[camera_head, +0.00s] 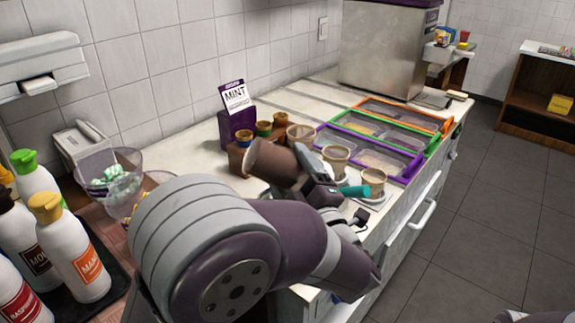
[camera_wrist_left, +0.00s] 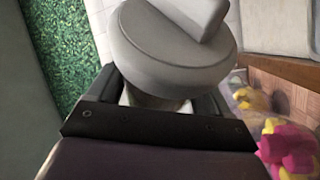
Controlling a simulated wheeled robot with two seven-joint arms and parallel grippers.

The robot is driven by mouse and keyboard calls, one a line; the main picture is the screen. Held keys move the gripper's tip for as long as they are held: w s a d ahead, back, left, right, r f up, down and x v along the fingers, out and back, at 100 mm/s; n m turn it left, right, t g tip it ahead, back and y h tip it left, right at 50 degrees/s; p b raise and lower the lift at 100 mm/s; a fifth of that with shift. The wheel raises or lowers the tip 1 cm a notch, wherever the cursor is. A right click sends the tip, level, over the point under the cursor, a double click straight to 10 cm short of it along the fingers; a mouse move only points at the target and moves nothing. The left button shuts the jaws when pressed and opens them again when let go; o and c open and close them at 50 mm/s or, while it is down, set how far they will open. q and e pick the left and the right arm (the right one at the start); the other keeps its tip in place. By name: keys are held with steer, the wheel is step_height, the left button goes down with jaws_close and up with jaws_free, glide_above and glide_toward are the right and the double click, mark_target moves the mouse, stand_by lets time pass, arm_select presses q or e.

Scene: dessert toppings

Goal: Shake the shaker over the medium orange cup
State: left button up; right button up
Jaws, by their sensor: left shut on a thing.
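My left gripper (camera_head: 308,172) is shut on the shaker, a brown cylinder (camera_head: 272,163) that is tilted in the head view. In the left wrist view the held thing shows as a pale grey round piece (camera_wrist_left: 175,55) between the fingers. It is in front of the small stand and left of the paper cups in the picture. One cup (camera_head: 336,158) stands just right of the gripper, and another cup (camera_head: 374,181) is nearer the counter edge. A third cup (camera_head: 301,134) is behind. I cannot tell which is the medium orange cup. My right gripper is not in view.
Trays with a purple rim (camera_head: 414,171), green rim and orange rim lie behind at right. Sauce bottles (camera_head: 76,247) and clear bowls (camera_head: 124,203) are at left.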

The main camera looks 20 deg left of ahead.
arm_select(q)
steer(key=m, duration=0.1)
steer(key=d+f+m+t, duration=0.1)
steer(key=f+m, duration=0.1)
steer(key=shift+w+d+m+t, duration=0.25)
steer(key=shift+w+m+t, duration=0.1)
steer(key=shift+m+t, duration=0.05)
steer(key=m, duration=0.1)
steer(key=d+f+m+t+h, duration=0.1)
steer(key=m, duration=0.1)
steer(key=f+m+t, duration=0.1)
steer(key=m, duration=0.1)
steer(key=shift+w+d+h, duration=0.3)
steer(key=shift+w+d, duration=0.05)
steer(key=shift+w, duration=0.05)
steer(key=shift+r+p, duration=2.55)
steer(key=shift+r, duration=1.1)
step_height(320, 180, down, 7)
steer(key=b, duration=0.7)
steer(key=shift+f, duration=0.15)
steer(key=shift+s+d+r+p, duration=0.15)
steer(key=shift+r+p, duration=1.05)
steer(key=shift+r, duration=0.6)
steer(key=shift+s+d+r+p, duration=0.1)
steer(key=shift+r+p, duration=1.05)
steer(key=shift+r, duration=0.65)
